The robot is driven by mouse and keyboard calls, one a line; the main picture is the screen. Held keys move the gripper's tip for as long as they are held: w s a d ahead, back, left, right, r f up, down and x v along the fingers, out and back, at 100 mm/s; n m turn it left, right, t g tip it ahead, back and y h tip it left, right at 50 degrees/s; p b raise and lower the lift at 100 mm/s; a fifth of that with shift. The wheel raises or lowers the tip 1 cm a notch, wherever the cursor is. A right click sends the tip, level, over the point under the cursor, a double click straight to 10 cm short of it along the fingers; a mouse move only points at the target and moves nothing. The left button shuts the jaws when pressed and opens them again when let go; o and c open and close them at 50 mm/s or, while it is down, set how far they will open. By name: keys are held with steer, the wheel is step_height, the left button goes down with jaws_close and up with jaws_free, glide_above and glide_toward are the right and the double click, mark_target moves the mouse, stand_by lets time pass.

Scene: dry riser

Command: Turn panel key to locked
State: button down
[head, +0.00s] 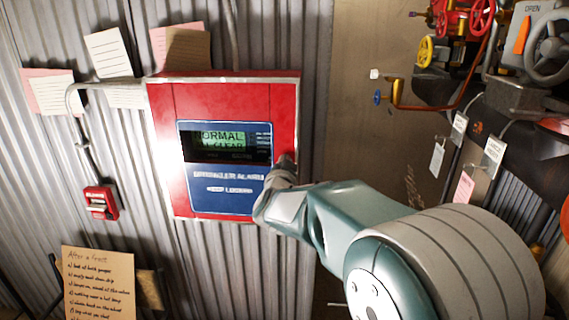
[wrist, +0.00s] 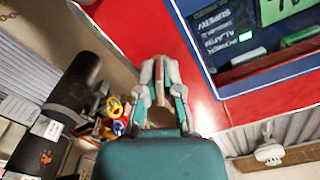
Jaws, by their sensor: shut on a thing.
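The red alarm panel (head: 235,98) hangs on the corrugated wall in the head view. Its blue face (head: 225,203) has a lit green display (head: 222,138) reading "NORMAL" and "ALL CLEAR", with a "LOCKED" marking lower down. My gripper (head: 284,168) is at the panel's right side, beside the blue face. In the wrist view my gripper (wrist: 161,84) is against the red panel front (wrist: 205,103), its fingers closed around a thin part, taken as the panel key. The key is mostly hidden by the fingers, so its turned position cannot be read.
A red pull station (head: 100,203) is left of the panel, with papers (head: 108,52) above and a handwritten note (head: 98,285) below. Right of the panel are pipes, a yellow valve wheel (head: 426,51) and hanging tags (head: 493,158).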

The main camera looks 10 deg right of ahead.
steer(key=n, duration=0.5)
steer(key=shift+f+n, duration=0.15)
steer(key=shift+n, duration=0.15)
stand_by(0.4)
steer(key=c, duration=0.8)
jaws_free()
steer(key=shift+s+a, duration=0.15)
steer(key=v, duration=1.1)
steer(key=shift+s, duration=0.2)
steer(key=shift+a, duration=0.15)
